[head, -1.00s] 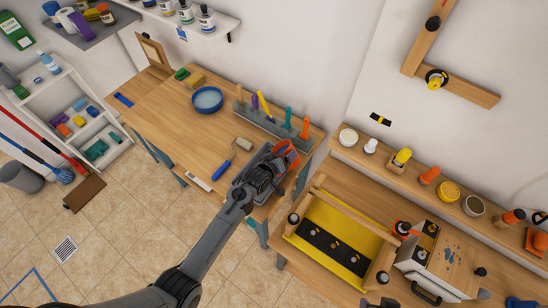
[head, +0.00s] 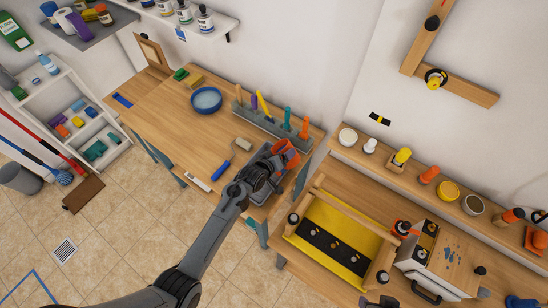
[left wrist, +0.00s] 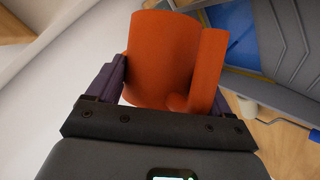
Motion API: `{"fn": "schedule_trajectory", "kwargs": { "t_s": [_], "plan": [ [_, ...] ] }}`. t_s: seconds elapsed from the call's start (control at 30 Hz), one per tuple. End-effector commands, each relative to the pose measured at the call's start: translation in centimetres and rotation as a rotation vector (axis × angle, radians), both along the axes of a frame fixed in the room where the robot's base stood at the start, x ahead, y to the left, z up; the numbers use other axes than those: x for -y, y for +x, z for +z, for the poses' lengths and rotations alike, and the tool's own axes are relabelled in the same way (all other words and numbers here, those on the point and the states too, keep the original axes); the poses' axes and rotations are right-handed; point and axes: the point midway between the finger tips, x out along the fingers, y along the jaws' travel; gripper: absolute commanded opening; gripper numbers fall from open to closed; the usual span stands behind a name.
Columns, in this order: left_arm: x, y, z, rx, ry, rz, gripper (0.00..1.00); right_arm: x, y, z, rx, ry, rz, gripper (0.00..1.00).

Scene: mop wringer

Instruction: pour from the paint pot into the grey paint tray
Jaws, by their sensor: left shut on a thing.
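The orange paint pot (head: 289,158) is in my left gripper (head: 277,156), over the right end of the wooden workbench. In the left wrist view the pot (left wrist: 160,55) sits between the two dark purple fingers, with its handle toward the right. My left gripper (left wrist: 160,85) is shut on it. The grey paint tray (left wrist: 280,35), with ridges and a blue area, shows beyond the pot at the upper right of that view. In the head view the tray (head: 261,194) is largely hidden under my gripper and arm. The pot's inside is not visible.
A blue-handled roller (head: 220,169) lies left of my gripper on the workbench (head: 185,135). A tool rack (head: 262,122) stands behind it, and a blue bowl (head: 206,99) farther left. A second bench with a yellow-based frame (head: 340,240) is at the right.

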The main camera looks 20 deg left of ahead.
Motion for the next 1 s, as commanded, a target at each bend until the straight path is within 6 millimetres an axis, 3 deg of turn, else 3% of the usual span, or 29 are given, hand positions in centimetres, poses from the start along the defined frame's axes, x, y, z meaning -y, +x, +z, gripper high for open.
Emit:
{"fn": "schedule_trajectory", "kwargs": {
  "t_s": [1.0],
  "plan": [
    [0.08, 0.19, 0.34, -0.009, -0.066, -0.004, 0.38, 0.11, -0.01, -0.2, 0.0, -0.005, 0.004, 0.51]
  ]
}}
